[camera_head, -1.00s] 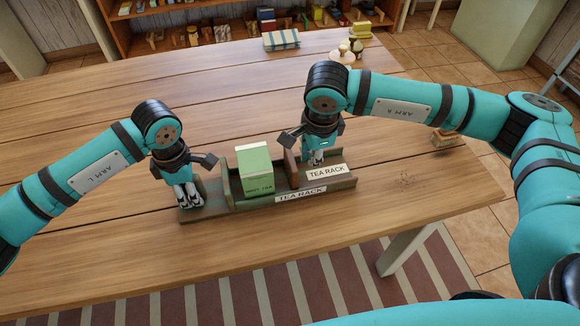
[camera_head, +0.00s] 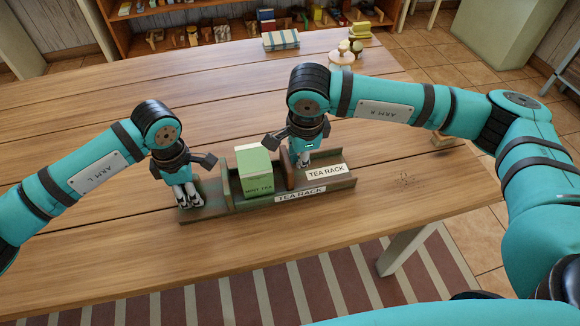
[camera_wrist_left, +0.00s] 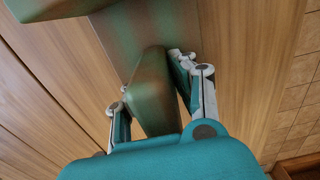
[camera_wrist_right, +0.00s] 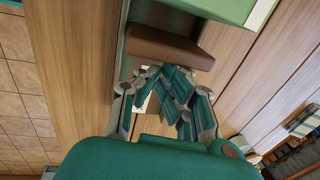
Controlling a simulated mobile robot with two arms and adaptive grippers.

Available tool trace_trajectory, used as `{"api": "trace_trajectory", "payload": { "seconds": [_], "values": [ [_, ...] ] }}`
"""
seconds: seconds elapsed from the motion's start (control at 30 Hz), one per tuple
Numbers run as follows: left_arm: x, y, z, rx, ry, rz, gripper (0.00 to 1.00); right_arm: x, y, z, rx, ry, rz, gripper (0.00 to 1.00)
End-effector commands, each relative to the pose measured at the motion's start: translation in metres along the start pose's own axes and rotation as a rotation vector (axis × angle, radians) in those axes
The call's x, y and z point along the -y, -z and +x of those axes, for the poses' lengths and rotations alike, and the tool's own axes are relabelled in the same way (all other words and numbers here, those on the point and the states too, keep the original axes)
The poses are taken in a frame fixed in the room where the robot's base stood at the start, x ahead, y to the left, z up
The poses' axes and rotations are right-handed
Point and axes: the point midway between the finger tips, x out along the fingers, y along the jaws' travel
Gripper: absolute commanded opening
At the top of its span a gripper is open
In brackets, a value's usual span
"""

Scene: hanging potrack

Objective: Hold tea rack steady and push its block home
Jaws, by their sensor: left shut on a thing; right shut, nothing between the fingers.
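The tea rack (camera_head: 231,206), a long green-brown wooden tray with "TEA RACK" labels, lies on the table. A green tea box (camera_head: 256,172) stands in it, against the upright at its left. The brown block (camera_head: 288,169) stands in the rack just right of the box; in the right wrist view the block (camera_wrist_right: 168,46) lies between the box and my fingers. My left gripper (camera_head: 187,200) is shut on a raised part of the rack's left end (camera_wrist_left: 157,90). My right gripper (camera_head: 303,162) is shut and empty, at the block's right side; contact is hard to tell.
The wooden table (camera_head: 110,240) is clear in front of and behind the rack. A striped cloth-like bundle (camera_head: 281,40) and small pale rounded items (camera_head: 343,54) sit at the far edge. Shelves (camera_head: 220,30) with goods stand beyond.

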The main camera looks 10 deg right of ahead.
Motion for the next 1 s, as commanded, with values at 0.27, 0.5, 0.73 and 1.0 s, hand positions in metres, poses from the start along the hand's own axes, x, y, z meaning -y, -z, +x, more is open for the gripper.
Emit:
{"api": "trace_trajectory", "payload": {
  "seconds": [0.27, 0.5, 0.73, 1.0],
  "values": [
    [0.005, -0.001, 0.006, -0.002, 0.013, 0.005, 0.0, -0.001, -0.013, 0.001, 0.01, -0.001, -0.006, 0.0],
    [0.005, -0.002, 0.006, -0.001, 0.014, 0.006, 0.0, -0.002, -0.02, 0.001, 0.011, -0.001, -0.008, 0.0],
    [0.005, -0.002, 0.006, 0.0, 0.013, 0.006, 0.0, -0.002, -0.028, 0.001, 0.011, -0.001, -0.007, 0.0],
    [0.005, -0.002, 0.006, 0.001, 0.014, 0.006, 0.0, -0.002, -0.035, 0.001, 0.011, -0.001, -0.007, 0.0]
  ]
}}
